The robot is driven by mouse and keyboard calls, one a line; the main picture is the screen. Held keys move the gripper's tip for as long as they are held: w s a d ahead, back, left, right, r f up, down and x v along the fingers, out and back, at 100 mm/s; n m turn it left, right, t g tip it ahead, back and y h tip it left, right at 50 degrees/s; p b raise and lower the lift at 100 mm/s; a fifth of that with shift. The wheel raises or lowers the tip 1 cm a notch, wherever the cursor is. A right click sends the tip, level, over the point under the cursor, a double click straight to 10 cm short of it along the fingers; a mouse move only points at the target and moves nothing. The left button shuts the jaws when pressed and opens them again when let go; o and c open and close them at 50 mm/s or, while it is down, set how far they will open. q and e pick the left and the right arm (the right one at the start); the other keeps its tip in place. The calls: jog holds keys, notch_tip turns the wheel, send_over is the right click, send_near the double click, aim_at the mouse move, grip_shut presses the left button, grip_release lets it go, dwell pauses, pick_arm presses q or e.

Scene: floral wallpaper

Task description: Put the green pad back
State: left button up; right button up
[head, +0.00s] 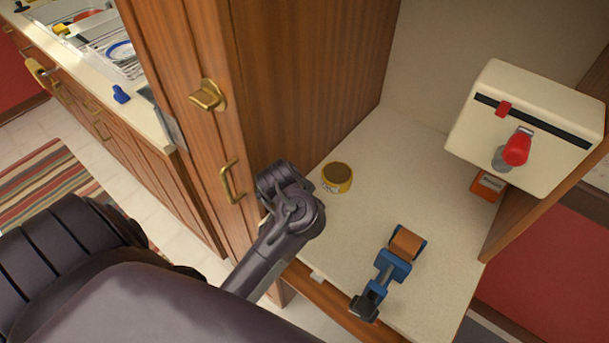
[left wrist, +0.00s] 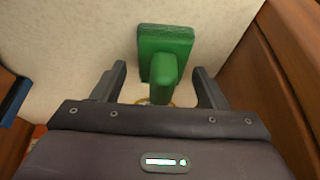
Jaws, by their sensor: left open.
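The green pad (left wrist: 165,45) shows in the left wrist view, a thick block with a stubby green handle (left wrist: 161,78) pointing toward my wrist. My left gripper (left wrist: 159,70) is open, with one finger on each side of the handle and visible gaps between. The pad is in front of a pale cream surface; I cannot tell whether it touches it. In the head view my left arm reaches over the front edge of the cream shelf, and neither the pad nor my fingertips show. My right gripper is not in view.
On the cream shelf (head: 395,165) are a yellow round container (head: 337,177), a blue clamp-like tool (head: 393,268) with a brown block, and a small orange box (head: 487,185). A white box with a red knob (head: 525,120) stands at the right. A wooden cabinet (head: 300,80) borders the left.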

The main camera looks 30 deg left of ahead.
pick_arm(q)
jog(key=shift+r, duration=0.25)
jog(key=p+v, duration=0.5)
jog(key=v, duration=0.6)
jog(key=shift+s+r, duration=0.15)
jog(key=shift+r, duration=0.25)
